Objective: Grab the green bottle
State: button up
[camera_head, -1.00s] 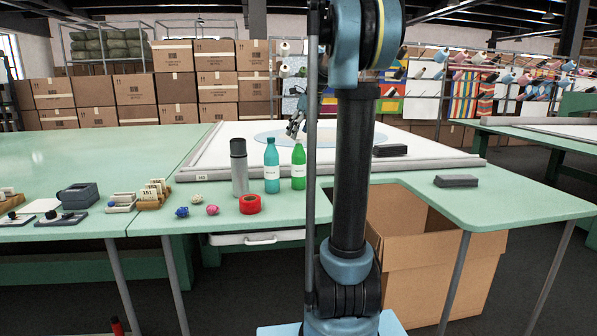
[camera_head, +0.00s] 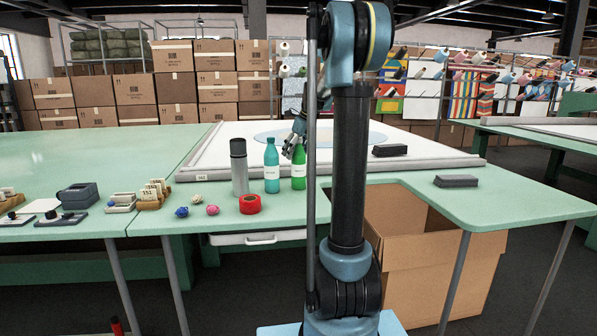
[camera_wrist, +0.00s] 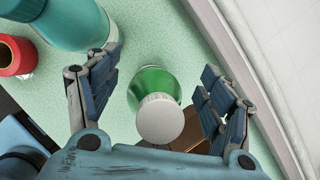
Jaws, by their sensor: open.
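The green bottle (camera_head: 298,172) stands upright on the green table, to the right of a teal bottle (camera_head: 271,166). My gripper (camera_head: 293,146) is at the green bottle's top in the head view and hides part of it. In the wrist view the green bottle (camera_wrist: 155,100), with its white cap, lies between the two fingers of my open gripper (camera_wrist: 158,92). Both fingers look apart from the bottle there. The teal bottle (camera_wrist: 75,22) is close outside the left finger.
A grey flask (camera_head: 239,167) stands left of the teal bottle. A white board with a grey rail lies behind. Dark blocks (camera_head: 456,181) lie to the right. An open carton (camera_head: 430,250) stands below the table.

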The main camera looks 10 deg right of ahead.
grip_shut()
jog(key=shift+r, duration=0.1)
